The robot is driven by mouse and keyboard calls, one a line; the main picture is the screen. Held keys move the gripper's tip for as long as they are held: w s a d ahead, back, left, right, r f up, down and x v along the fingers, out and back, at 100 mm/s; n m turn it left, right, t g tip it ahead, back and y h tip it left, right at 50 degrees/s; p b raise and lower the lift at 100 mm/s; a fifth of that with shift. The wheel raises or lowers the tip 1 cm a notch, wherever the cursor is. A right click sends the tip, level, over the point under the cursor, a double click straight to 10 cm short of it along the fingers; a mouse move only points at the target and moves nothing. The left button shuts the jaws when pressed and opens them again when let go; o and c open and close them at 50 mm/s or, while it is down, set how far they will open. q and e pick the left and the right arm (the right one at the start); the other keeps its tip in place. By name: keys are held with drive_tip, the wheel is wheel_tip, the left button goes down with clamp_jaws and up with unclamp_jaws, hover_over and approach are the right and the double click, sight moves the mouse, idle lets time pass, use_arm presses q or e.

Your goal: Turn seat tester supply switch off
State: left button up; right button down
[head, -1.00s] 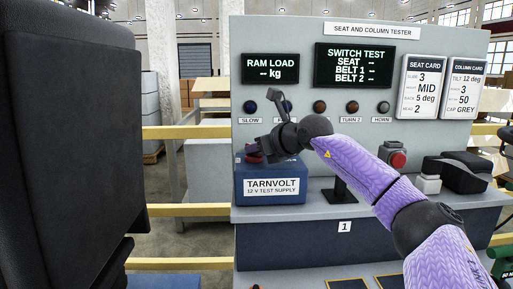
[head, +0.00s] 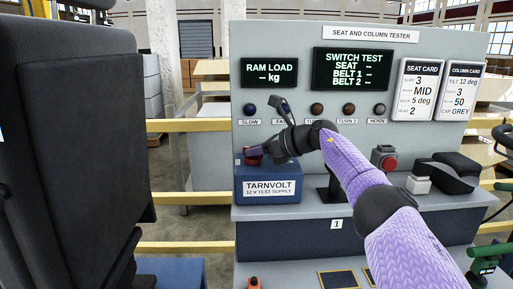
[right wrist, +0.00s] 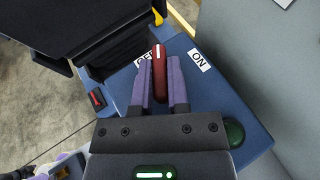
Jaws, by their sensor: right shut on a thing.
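The blue TARNVOLT 12 V test supply box (head: 268,190) stands on the grey bench at the left end of the tester. On its top is a red switch handle (right wrist: 159,72), with OFF and ON labels; the handle partly covers the OFF label, and the ON label is clear to its right. My right gripper (right wrist: 163,92) is shut on the handle, one purple finger on each side. In the head view the gripper (head: 262,154) reaches over the box top from the right and hides most of the handle.
A large black seat (head: 80,140) fills the left side. The tester panel (head: 300,40) rises behind the box. A red button (head: 387,162) and black seat part stand to the right on the bench.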

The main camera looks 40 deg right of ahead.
drive_tip(key=c, duration=0.6)
unclamp_jaws()
drive_tip(key=v, duration=0.9)
drive_tip(key=shift+f, duration=0.15)
drive_tip(key=shift+s+d+r, duration=0.15)
drive_tip(key=shift+s+r, duration=0.15)
drive_tip(key=shift+s, duration=0.1)
